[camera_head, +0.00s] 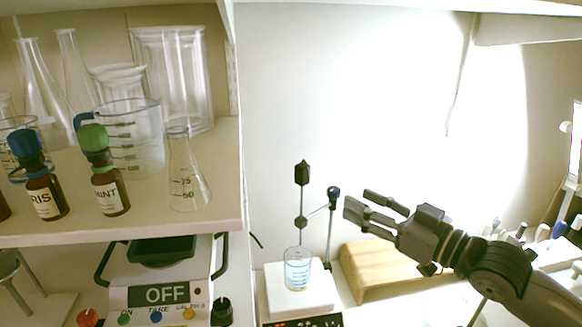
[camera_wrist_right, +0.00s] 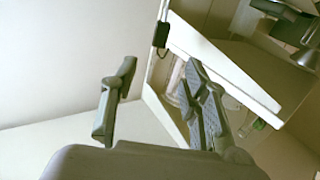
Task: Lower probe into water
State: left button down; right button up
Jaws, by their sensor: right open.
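A clear beaker of water (camera_head: 298,270) stands on a white plate-topped device (camera_head: 285,300) in the head view. A dark probe-like piece (camera_head: 302,173) sits above it on a thin vertical rod. A thin slanting arm joins that rod to a stand with a dark knob (camera_head: 334,191). The probe's lower end looks hard to tell against the beaker. My right gripper (camera_head: 360,203) is open and empty, to the right of the stand knob and apart from it. Its spread fingers also show in the right wrist view (camera_wrist_right: 158,90). My left gripper is not in view.
A shelf (camera_head: 225,190) with glassware, a conical flask (camera_head: 186,175) and dropper bottles (camera_head: 108,180) fills the left. Below it is a device reading OFF (camera_head: 167,294). A wooden block (camera_head: 380,268) lies right of the stand.

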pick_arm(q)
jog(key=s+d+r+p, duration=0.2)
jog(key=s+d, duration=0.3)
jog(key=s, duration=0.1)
pick_arm(e)
send_near(307, 175)
jog(key=x, duration=0.3)
jog(key=p+x, duration=0.1)
jog(key=x, duration=0.1)
jog(key=p+x, duration=0.1)
jog(key=x, duration=0.1)
jog(key=shift+a+r, duration=0.15)
jog(key=shift+r, duration=0.15)
jog(key=shift+p+x, duration=0.4)
jog(key=shift+x, duration=0.8)
jog(key=shift+w+a+f, duration=0.25)
jog(key=shift+w+a, duration=0.2)
jog(key=c, duration=0.6)
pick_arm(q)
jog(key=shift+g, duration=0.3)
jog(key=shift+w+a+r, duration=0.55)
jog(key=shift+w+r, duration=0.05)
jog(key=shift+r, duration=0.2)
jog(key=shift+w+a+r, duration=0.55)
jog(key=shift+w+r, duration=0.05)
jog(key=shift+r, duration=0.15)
pick_arm(e)
grip_shut()
